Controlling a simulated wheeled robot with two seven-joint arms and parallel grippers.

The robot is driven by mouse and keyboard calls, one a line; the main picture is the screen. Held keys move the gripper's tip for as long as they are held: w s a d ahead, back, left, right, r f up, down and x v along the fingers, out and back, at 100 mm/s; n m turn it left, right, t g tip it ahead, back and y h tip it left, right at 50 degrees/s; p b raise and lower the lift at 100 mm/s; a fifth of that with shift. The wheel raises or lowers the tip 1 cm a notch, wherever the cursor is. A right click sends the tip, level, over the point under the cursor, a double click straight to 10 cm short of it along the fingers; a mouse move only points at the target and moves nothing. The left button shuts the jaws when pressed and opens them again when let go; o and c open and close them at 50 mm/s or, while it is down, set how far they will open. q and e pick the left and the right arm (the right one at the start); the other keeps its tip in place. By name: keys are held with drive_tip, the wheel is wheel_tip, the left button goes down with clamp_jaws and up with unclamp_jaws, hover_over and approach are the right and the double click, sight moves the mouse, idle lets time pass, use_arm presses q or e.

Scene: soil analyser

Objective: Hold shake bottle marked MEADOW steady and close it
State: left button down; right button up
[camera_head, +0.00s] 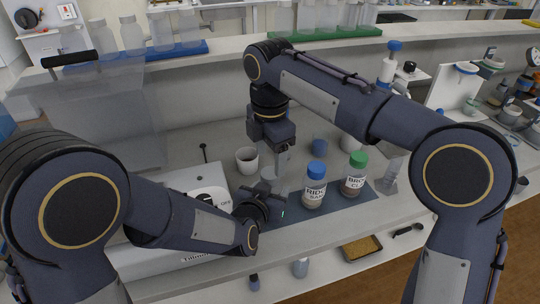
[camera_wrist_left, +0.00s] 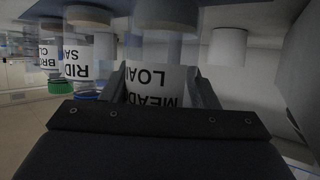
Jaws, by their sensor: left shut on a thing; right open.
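The shake bottle marked MEADOW shows in the left wrist view (camera_wrist_left: 158,82), upside down in that picture, with its label between the two fingers. My left gripper (camera_wrist_left: 160,90) is shut around it. In the head view the left gripper (camera_head: 271,196) is at the front of the blue mat, and hides most of the bottle. My right gripper (camera_head: 279,160) points down just above that spot, open. I cannot tell whether it touches the bottle or whether a cap is on the bottle.
Right of the grippers stand the RIDGE bottle (camera_head: 315,185) with a blue cap and the BROOK bottle (camera_head: 354,175) with a green cap. Behind are a white cup (camera_head: 246,158) and a blue cylinder (camera_head: 319,145). A white machine (camera_head: 185,185) stands left, partly behind my left arm.

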sight(270, 172)
drive_tip(key=shift+r+n, duration=1)
drive_tip(key=shift+r, duration=0.75)
drive_tip(key=shift+f, duration=0.1)
drive_tip(key=shift+f, duration=3.95)
drive_tip(key=shift+c, duration=0.2)
drive_tip(key=c, duration=1)
drive_tip(key=o, duration=1.1)
